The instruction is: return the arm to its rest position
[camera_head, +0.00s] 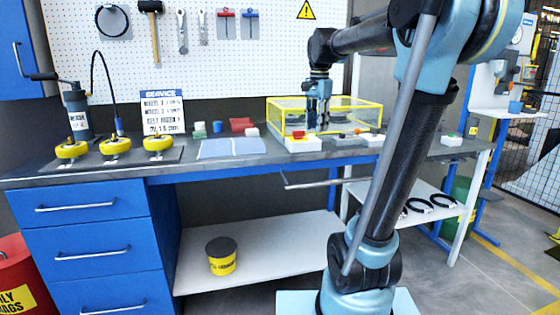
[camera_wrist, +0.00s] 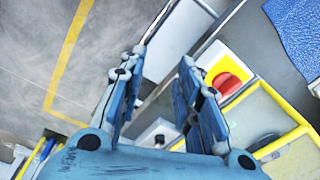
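My arm rises from the right foreground in the head view and bends over to the bench. My gripper (camera_head: 318,112) hangs down in front of the yellow-framed clear box (camera_head: 367,107), above the bench top. In the wrist view, its two blue fingers stand apart with a clear gap between them (camera_wrist: 158,75). Nothing is held between the fingers. A red round button on a yellow and white box (camera_wrist: 228,84) is to the right of the fingers. Whether my gripper touches the clear box cannot be told.
The workbench (camera_head: 250,171) carries several yellow wheels (camera_head: 115,146) at left, a blue mat (camera_head: 232,147), a sign (camera_head: 163,112) and small white boxes (camera_head: 303,144). A pegboard with tools (camera_head: 240,70) stands behind. Black rings (camera_head: 420,205) lie on a low shelf at right.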

